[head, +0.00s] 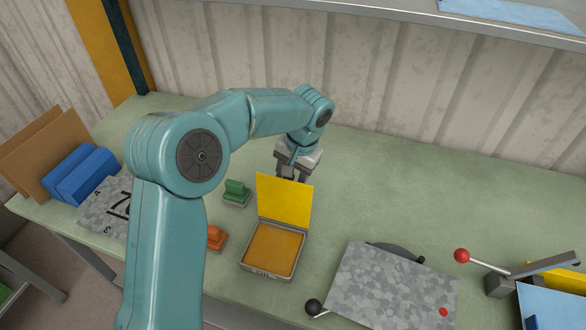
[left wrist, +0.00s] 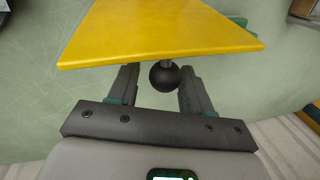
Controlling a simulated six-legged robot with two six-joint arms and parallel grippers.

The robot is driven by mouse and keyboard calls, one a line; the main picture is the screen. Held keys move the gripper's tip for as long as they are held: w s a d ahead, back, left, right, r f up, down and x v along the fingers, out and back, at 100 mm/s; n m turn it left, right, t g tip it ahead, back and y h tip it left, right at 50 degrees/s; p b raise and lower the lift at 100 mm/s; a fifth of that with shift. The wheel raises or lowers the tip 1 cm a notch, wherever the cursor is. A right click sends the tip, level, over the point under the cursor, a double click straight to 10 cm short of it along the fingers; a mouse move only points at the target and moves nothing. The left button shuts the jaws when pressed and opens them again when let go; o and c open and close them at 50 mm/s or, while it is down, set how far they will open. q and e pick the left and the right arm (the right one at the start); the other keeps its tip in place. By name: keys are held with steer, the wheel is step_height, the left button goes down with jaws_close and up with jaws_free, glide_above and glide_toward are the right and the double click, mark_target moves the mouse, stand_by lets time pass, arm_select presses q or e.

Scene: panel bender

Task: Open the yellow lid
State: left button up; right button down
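The yellow lid (head: 284,201) stands raised, roughly upright, at the back edge of a shallow grey box (head: 246,264) with an orange pad (head: 274,248) inside. My left gripper (head: 292,173) is behind the lid, close to its upper edge. In the left wrist view the lid (left wrist: 160,30) spans the top, with a black ball knob (left wrist: 164,77) on its near face. The knob sits between the fingers of my left gripper (left wrist: 157,88), nearer the right finger. A gap shows at the left finger, so the gripper looks open. My right gripper is not in view.
A green stamp (head: 236,193) and an orange stamp (head: 216,238) stand left of the box. A speckled grey plate (head: 390,285) and a red-knobbed lever (head: 462,256) are to the right. Blue blocks (head: 82,175) stand at far left.

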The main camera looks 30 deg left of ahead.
arm_select(q)
step_height(320, 180, up, 16)
steer(key=d, duration=0.2)
steer(key=shift+w+d+p, duration=0.3)
steer(key=shift+d, duration=0.1)
steer(key=shift+w, duration=0.1)
steer(key=shift+c, duration=1.4)
